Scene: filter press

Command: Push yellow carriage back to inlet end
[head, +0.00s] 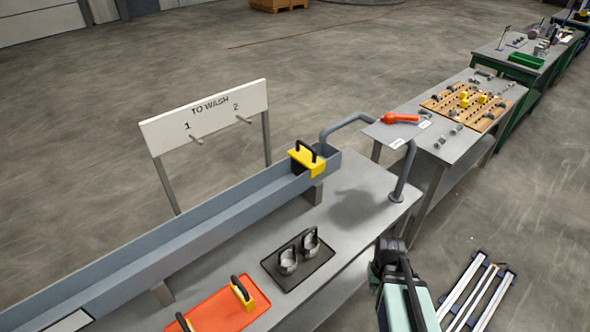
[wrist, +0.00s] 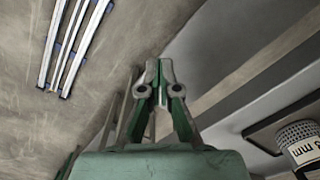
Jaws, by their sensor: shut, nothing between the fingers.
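The yellow carriage (head: 307,160) with a black handle sits across the grey channel (head: 180,230), near its far right end. My arm (head: 401,290) shows at the lower right of the head view, beyond the table's front edge and well apart from the carriage. In the wrist view my gripper (wrist: 158,78) has its fingers together with nothing between them. The carriage is not seen in the wrist view. No label in view tells which channel end is the inlet.
A grey bent pipe (head: 372,120) arches beside the channel's right end. A "TO WASH" board (head: 205,116) with two pegs stands behind it. A dark tray (head: 300,262) with two metal cups and an orange mat (head: 215,312) with yellow handled pieces lie in front. Rails (head: 478,295) lie on the floor.

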